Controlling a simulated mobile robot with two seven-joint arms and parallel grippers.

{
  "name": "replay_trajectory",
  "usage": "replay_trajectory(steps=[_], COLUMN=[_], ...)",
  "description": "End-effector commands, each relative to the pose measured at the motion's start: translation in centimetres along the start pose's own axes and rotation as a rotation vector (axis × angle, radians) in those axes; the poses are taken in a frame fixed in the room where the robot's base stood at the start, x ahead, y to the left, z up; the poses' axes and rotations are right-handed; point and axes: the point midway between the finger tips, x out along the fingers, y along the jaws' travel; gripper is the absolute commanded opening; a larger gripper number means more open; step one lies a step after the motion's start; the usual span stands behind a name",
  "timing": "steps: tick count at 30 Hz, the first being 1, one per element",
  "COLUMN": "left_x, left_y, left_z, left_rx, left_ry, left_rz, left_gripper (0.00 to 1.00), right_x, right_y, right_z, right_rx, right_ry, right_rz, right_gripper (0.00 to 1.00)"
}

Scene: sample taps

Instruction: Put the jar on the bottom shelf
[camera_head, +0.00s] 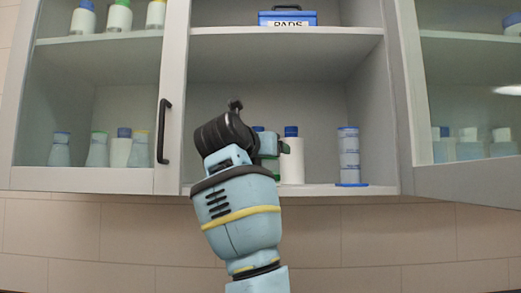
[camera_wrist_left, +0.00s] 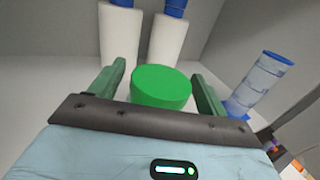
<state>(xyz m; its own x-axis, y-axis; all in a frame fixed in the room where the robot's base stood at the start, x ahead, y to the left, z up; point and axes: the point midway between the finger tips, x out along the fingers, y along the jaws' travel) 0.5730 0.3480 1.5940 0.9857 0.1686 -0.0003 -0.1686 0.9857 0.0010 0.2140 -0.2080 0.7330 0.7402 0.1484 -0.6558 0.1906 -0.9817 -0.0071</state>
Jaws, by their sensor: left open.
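A jar with a green lid (camera_wrist_left: 161,88) sits between the two dark green fingers of my left gripper (camera_wrist_left: 160,74) in the left wrist view. The fingers are open, one on each side of the lid, with small gaps visible. The jar's body is hidden below the lid, so I cannot tell whether it rests on the shelf. In the head view my left gripper (camera_head: 270,147) is inside the middle cabinet bay, just above the bottom shelf (camera_head: 320,189). The wrist hides most of the jar there. My right gripper is not in view.
White bottles with blue caps (camera_head: 292,160) stand behind the gripper. A clear blue-ringed cylinder (camera_head: 348,155) stands to the right on the bottom shelf. A blue PADS box (camera_head: 287,18) is on the shelf above. The left glass door (camera_head: 90,100) has a black handle; the right door (camera_head: 465,120) stands open.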

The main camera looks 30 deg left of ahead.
Motion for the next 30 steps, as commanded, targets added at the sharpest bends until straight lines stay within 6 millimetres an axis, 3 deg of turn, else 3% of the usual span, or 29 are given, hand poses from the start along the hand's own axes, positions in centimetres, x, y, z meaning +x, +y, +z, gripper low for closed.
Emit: replay_trajectory(steps=[5, 21, 30], left_x=[-1.4, -10.8, -12.1], left_y=[0.0, 0.0, 0.0], left_z=[0.2, 0.2, 0.1], left_rx=[-0.001, -0.002, 0.0], left_ry=[-0.004, -0.003, 0.0], left_rz=[0.0, -0.001, 0.0], left_gripper=[0.76, 0.76, 0.76], right_x=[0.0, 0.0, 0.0], right_y=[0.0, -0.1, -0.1], right_z=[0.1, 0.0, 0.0], right_rx=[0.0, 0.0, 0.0], right_ry=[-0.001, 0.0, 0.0], right_rz=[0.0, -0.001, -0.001], right_gripper=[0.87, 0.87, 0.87])
